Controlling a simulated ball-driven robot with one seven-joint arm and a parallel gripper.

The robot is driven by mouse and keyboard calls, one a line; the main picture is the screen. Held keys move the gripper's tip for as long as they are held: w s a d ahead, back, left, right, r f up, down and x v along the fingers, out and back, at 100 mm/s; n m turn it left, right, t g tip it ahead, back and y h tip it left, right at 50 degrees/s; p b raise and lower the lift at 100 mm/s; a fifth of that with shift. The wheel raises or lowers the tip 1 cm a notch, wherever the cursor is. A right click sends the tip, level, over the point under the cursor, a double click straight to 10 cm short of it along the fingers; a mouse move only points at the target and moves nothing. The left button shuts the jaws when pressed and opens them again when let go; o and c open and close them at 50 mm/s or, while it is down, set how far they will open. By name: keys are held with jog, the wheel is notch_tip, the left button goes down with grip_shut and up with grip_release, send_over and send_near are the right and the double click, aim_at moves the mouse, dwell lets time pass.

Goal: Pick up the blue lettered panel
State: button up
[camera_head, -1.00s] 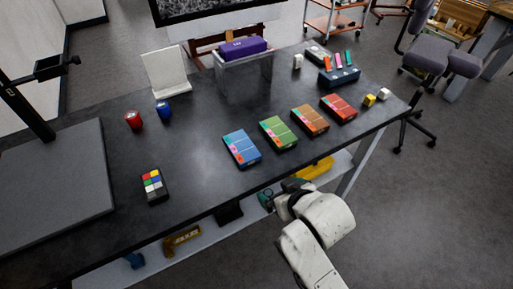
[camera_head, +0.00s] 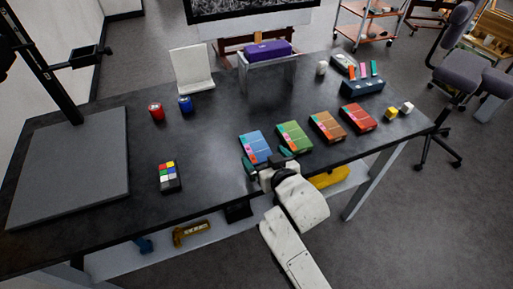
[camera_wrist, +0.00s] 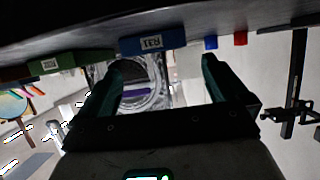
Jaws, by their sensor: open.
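The blue lettered panel (camera_head: 254,146) lies flat near the table's front edge, leftmost of a row of coloured panels. In the wrist view, which looks upside down, its lettered blue edge (camera_wrist: 152,44) shows ahead, between the lines of my two fingers. My gripper (camera_head: 268,164) is at the table's front edge, just in front of the blue panel. Its teal fingers stand apart and empty in the wrist view (camera_wrist: 165,64). The head view does not show clearly whether a finger touches the panel.
A green panel (camera_head: 294,136) lies close right of the blue one, then an orange panel (camera_head: 327,126) and a red panel (camera_head: 358,117). A colour-grid block (camera_head: 169,177), a red can (camera_head: 156,111) and a blue can (camera_head: 185,103) stand left. The table between is clear.

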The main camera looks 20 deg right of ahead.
aim_at(256, 146)
jog(key=shift+p+x, duration=0.3)
jog(key=shift+x, duration=2.95)
jog(key=shift+d, duration=0.15)
jog(key=c, duration=1)
